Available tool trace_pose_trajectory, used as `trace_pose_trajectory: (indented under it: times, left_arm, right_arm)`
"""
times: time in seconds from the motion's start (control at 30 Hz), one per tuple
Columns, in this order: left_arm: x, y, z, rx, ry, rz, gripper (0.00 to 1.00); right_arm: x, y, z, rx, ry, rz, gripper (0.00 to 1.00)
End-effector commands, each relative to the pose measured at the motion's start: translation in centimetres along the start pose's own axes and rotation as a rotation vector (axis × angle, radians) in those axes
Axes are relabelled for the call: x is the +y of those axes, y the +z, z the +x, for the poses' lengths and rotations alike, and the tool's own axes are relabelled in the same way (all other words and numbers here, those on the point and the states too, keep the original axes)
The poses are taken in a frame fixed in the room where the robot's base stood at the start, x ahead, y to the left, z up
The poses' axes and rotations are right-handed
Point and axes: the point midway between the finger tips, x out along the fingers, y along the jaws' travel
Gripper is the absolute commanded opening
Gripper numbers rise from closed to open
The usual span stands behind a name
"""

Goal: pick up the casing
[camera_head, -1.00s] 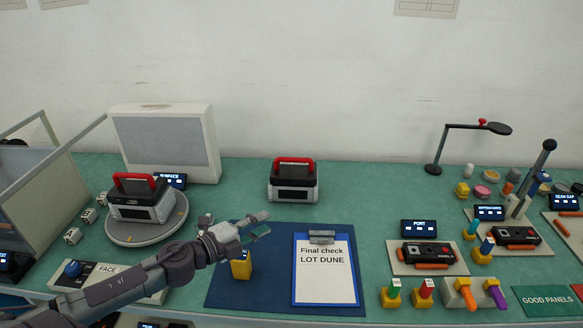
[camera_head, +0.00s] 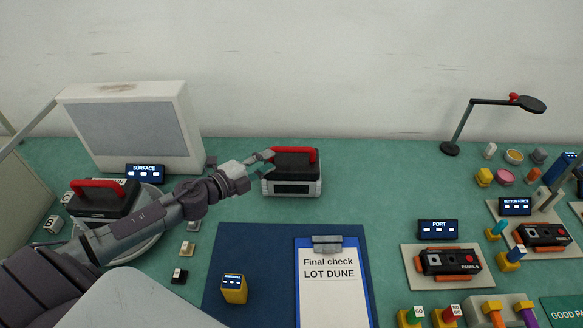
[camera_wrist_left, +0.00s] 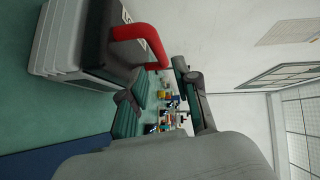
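A casing (camera_head: 292,187), a grey and black box with a red handle (camera_head: 296,152), stands upright on the green bench at the back middle. A second similar casing (camera_head: 104,203) sits on the round turntable at the left, partly hidden by my left arm. My left gripper (camera_head: 265,163) is at the left side of the middle casing, near its top and handle. In the left wrist view the gripper (camera_wrist_left: 163,95) has its fingers apart with nothing between them. The casing (camera_wrist_left: 90,48) and its red handle (camera_wrist_left: 142,42) show at the upper left there. My right gripper is not in view.
A blue mat (camera_head: 250,245) with a clipboard (camera_head: 330,285) and a yellow block (camera_head: 234,290) lies in front of the casing. A white panel box (camera_head: 135,125) stands back left. Test fixtures, a port display (camera_head: 437,230) and a lamp (camera_head: 500,103) are at the right. Bench right of the casing is clear.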

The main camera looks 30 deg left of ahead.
Motion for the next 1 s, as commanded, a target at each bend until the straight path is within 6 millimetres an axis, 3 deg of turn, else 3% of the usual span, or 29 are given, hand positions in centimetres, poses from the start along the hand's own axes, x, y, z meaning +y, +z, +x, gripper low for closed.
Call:
trace_pose_trajectory:
  times: [0.2, 0.43, 0.7, 1.0]
  left_arm:
    - [-0.3, 0.0, 3.3, -0.001, -0.002, 0.000, 0.31]
    - [-0.2, -0.1, 4.9, 0.001, -0.001, -0.001, 0.31]
    - [0.0, 0.0, 8.7, 0.000, -0.002, -0.001, 0.31]
    - [0.2, 0.0, 9.3, 0.001, 0.002, 0.001, 0.31]
  right_arm:
    - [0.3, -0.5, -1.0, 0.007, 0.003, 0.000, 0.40]
    - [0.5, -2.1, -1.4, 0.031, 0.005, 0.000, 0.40]
    - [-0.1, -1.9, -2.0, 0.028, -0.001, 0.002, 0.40]
    - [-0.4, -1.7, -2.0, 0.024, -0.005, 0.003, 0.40]
